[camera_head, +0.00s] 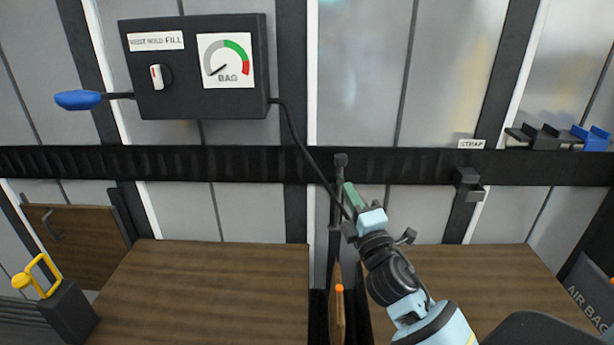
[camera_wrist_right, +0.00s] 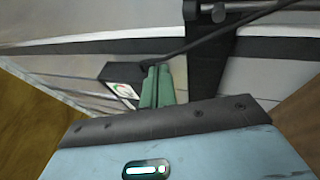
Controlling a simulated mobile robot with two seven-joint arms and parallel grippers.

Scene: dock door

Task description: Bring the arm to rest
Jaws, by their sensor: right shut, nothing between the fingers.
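My right gripper (camera_head: 348,188) is raised in front of the black rail, right of the picture's middle. Its green fingers are together and empty; the right wrist view shows them side by side (camera_wrist_right: 157,84). The arm comes up from the lower right, bent at the wrist. The fingertips are close to a dark cable and a dark upright post in the head view. I cannot tell whether they touch. My left gripper is not in view.
A black gauge box (camera_head: 199,66) with a blue-ended lever (camera_head: 78,100) hangs upper left. Its cable (camera_head: 297,140) runs down behind my gripper. A black rail (camera_head: 240,163) crosses the wall. Wooden crates (camera_head: 215,290) stand below. A yellow handle (camera_head: 38,277) is lower left.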

